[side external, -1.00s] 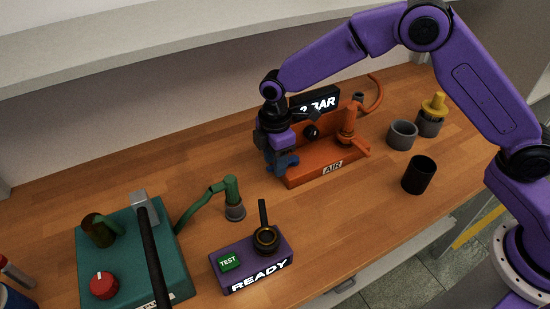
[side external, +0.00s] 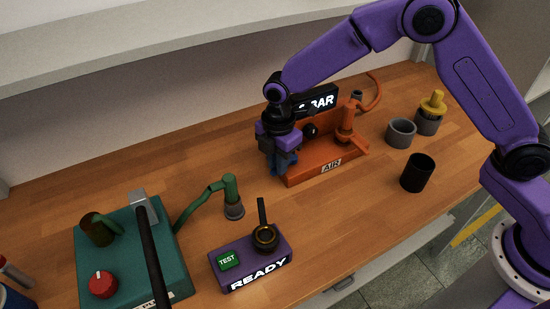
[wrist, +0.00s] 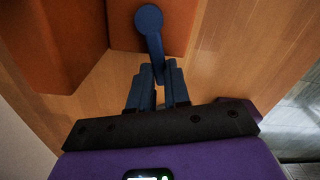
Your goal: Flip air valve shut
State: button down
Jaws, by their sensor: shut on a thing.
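The orange air press (side external: 325,160), labelled AIR, stands at the back of the bench. Its blue valve lever (wrist: 150,30) has a round end and a narrow arm that runs down between my fingertips in the wrist view. My gripper (wrist: 158,80) is shut on the lever's arm. In the side view my gripper (side external: 283,168) points down at the press's left front corner and hides most of the lever. The dark display (side external: 320,103) on the press shows BAR; the figure before it is covered by my arm.
A grey cup (side external: 401,133), a black cup (side external: 417,174) and a yellow-topped part (side external: 432,110) stand right of the press. The purple READY tester (side external: 250,262) and a teal press (side external: 125,255) with a black bar are at the front left.

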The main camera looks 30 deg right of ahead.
aim_at(291, 178)
jog(key=n, duration=0.2)
jog(key=s+d+n, duration=0.1)
jog(key=shift+s+n, duration=0.3)
jog(key=shift+n, duration=0.1)
jog(key=n, duration=0.1)
jog(key=s+d+n, duration=0.1)
jog(key=n, duration=0.1)
jog(key=shift+s+n, duration=0.1)
jog(key=shift+n, duration=0.2)
jog(key=d+n, duration=0.1)
jog(key=n, duration=0.1)
jog(key=d+n, duration=0.1)
jog(key=n, duration=0.1)
jog(key=shift+s, duration=0.35)
jog(key=shift+d+n, duration=0.3)
jog(key=shift+n, duration=0.45)
jog(key=shift+d+n, duration=0.3)
jog(key=shift+n, duration=0.45)
jog(key=c, duration=1.1)
grip_release()
jog(key=shift+s, duration=0.1)
notch_tip(291, 178, up, 18)
jog(key=shift+f, duration=0.25)
